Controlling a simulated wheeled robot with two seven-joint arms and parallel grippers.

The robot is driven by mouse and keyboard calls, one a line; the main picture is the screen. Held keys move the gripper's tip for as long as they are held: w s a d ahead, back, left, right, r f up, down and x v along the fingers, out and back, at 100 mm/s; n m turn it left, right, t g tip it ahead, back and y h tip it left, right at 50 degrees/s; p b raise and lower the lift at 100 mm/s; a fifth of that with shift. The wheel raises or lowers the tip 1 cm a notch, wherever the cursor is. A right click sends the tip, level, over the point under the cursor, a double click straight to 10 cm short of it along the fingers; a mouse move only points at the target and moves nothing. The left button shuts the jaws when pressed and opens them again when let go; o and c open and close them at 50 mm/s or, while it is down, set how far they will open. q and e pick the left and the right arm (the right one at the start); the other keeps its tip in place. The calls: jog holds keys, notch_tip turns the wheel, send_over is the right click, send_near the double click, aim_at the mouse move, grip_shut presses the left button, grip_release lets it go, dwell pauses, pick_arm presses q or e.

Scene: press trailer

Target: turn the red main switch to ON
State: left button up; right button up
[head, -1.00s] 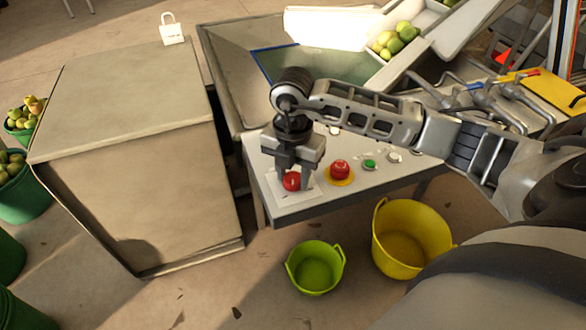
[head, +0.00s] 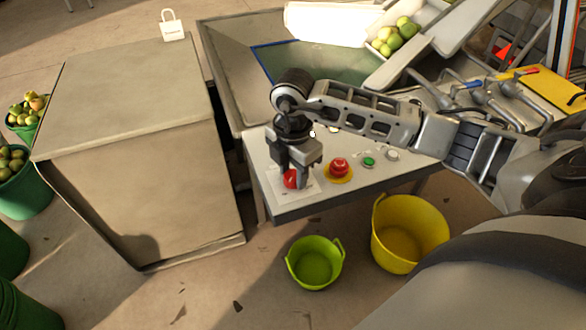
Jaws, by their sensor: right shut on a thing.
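The red main switch (head: 290,179) sits on a white plate at the left end of the grey control panel (head: 290,212). My right gripper (head: 291,182) points down over it and is shut on the switch; its fingers hide part of the knob. I cannot read the ON mark or the switch's exact angle. My left gripper is not in view.
A red mushroom button on a yellow base (head: 338,168), a green button (head: 369,161) and a white button (head: 392,155) are to the right of the switch. A green bucket (head: 315,264) and a yellow bucket (head: 410,236) stand below. A large box (head: 140,150) stands at left.

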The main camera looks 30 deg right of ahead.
aim_at(293, 175)
jog(key=shift+r, duration=0.1)
jog(key=o, duration=1)
notch_tip(293, 175, up, 16)
jog(key=shift+f+p, duration=0.1)
jog(key=shift+p, duration=0.25)
